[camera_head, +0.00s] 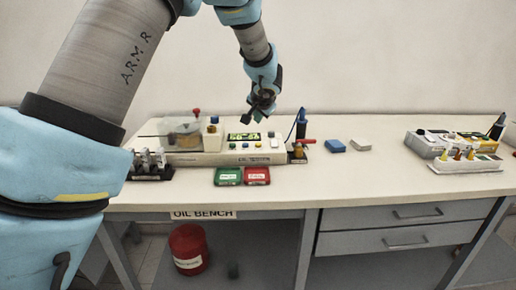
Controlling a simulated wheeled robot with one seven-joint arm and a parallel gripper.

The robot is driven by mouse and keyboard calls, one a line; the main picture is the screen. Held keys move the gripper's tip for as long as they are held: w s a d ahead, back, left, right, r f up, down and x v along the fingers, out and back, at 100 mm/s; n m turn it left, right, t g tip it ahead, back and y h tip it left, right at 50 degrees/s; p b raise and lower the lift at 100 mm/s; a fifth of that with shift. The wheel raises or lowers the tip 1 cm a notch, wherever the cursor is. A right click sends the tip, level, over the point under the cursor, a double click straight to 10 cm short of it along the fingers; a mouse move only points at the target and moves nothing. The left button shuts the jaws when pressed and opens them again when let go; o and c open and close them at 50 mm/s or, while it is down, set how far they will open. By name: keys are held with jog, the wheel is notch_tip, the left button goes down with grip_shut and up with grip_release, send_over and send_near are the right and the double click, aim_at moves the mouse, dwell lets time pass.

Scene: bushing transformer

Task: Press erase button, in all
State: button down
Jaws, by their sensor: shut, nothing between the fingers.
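The oil tester (207,158) is a long cream unit on the bench, with a small green display (243,137). Below the display sit a few small yellow and blue buttons (245,145), with a pale key at their right. The labels are too small to read, so I cannot tell which one is the erase button. My gripper (262,113) is shut and empty. It points down and appears above the display end of the tester, apart from the buttons as far as this view shows.
A clear-covered vessel (182,132) stands at the tester's left end. A dark upright probe (301,124) is right of the panel. Green (228,176) and red (257,175) trays lie in front. A second device (455,145) stands far right. The bench between is mostly clear.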

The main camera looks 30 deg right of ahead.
jog(key=b, duration=0.4)
send_over(258, 148)
notch_tip(258, 148, down, 5)
jog(key=shift+f, duration=0.15)
jog(key=shift+f+b, duration=0.35)
jog(key=shift+b, duration=0.1)
jog(key=shift+f, duration=0.15)
dwell(1.2)
jog(key=shift+f+b, duration=0.3)
jog(key=shift+b, duration=0.45)
jog(key=shift+a+f+b, duration=0.1)
jog(key=shift+f+b, duration=0.35)
jog(key=shift+b, duration=0.2)
dwell(0.4)
jog(key=shift+r, duration=0.1)
dwell(0.4)
jog(key=shift+r+p, duration=0.45)
jog(key=shift+r, duration=0.35)
